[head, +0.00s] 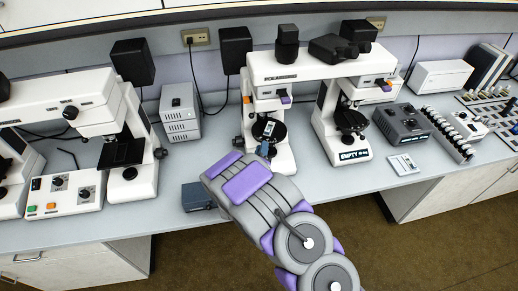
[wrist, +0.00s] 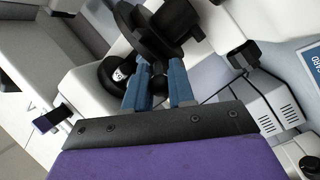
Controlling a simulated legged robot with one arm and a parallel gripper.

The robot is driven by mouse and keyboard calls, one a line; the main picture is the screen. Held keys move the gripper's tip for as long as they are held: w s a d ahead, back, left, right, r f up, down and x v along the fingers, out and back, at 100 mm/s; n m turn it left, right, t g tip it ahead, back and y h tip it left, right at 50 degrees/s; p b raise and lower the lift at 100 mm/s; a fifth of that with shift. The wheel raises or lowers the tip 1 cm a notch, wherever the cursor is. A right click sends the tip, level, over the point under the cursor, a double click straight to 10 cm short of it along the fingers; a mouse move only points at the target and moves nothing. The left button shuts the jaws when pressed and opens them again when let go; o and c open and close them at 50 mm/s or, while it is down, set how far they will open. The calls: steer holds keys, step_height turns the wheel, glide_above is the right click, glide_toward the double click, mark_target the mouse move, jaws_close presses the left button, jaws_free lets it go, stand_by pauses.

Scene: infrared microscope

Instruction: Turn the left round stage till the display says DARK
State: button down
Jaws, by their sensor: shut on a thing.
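The left round stage (head: 268,131) is a dark disc on the left half of the white double microscope, with a small pale-blue piece on it. In the wrist view the stage (wrist: 143,32) is a black disc at the top. My gripper (wrist: 160,75) has its two blue fingers at the near side of the disc, shut on a dark part of the stage between them. The exact contact is hard to see. The display (head: 355,155) on the right base reads EMPTY.
The right round stage (head: 350,121) stands beside the left one. A blue-grey box (head: 197,197) lies left of my arm. Another white microscope (head: 130,150) stands at the left, and a dark grey box (head: 402,124) with a pale card (head: 403,164) at the right.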

steer(key=shift+s+d+f, duration=0.15)
steer(key=shift+d, duration=0.65)
steer(key=c, duration=1)
jaws_free()
steer(key=shift+p, duration=0.3)
steer(key=s, duration=0.5)
steer(key=s+a+p, duration=0.1)
steer(key=s, duration=0.5)
steer(key=s+p, duration=0.1)
steer(key=s, duration=0.5)
steer(key=shift+s+a, duration=0.2)
steer(key=shift+a, duration=0.15)
